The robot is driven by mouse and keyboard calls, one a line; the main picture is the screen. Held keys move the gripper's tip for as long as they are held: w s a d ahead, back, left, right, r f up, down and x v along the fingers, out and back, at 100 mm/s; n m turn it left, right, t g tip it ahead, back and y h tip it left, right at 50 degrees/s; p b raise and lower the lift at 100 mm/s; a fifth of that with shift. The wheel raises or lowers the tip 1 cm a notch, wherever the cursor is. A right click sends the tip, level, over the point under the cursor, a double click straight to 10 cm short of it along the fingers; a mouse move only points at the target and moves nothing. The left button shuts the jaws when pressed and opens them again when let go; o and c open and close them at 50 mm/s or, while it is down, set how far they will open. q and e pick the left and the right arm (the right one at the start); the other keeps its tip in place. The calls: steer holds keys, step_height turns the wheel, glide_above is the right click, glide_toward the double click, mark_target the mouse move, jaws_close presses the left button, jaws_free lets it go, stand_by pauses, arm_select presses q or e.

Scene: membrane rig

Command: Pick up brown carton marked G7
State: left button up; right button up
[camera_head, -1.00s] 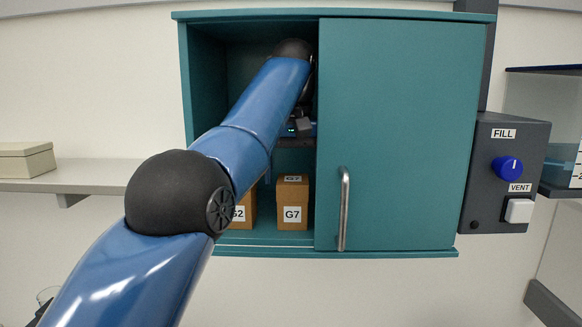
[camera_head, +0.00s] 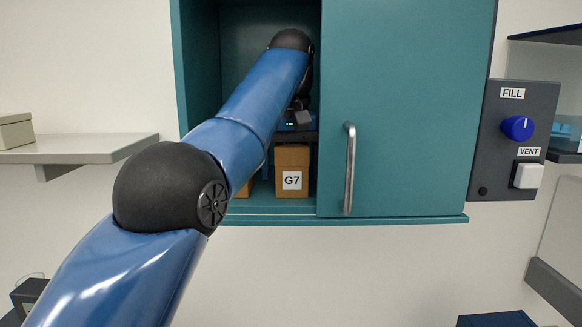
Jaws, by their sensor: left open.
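The brown carton marked G7 (camera_head: 292,163) stands upright on the floor of the open left part of the teal cabinet (camera_head: 405,100). Its white G7 label faces me. My left arm reaches into the cabinet from the left. My left gripper (camera_head: 294,141) is open, at the top of the G7 carton. Its fingers are dark and small in the view, and I cannot tell whether they touch the carton. My right gripper is not in view.
Another brown carton (camera_head: 244,190) stands left of G7, mostly hidden by my arm. The sliding door with its handle (camera_head: 349,168) closes the right part of the cabinet. A control panel (camera_head: 514,140) is on the right and a shelf (camera_head: 90,147) on the left.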

arm_select(q)
steer(key=shift+s, duration=0.1)
steer(key=shift+c, duration=0.2)
steer(key=shift+d, duration=0.15)
steer(key=c, duration=1.1)
steer(key=shift+o, duration=0.2)
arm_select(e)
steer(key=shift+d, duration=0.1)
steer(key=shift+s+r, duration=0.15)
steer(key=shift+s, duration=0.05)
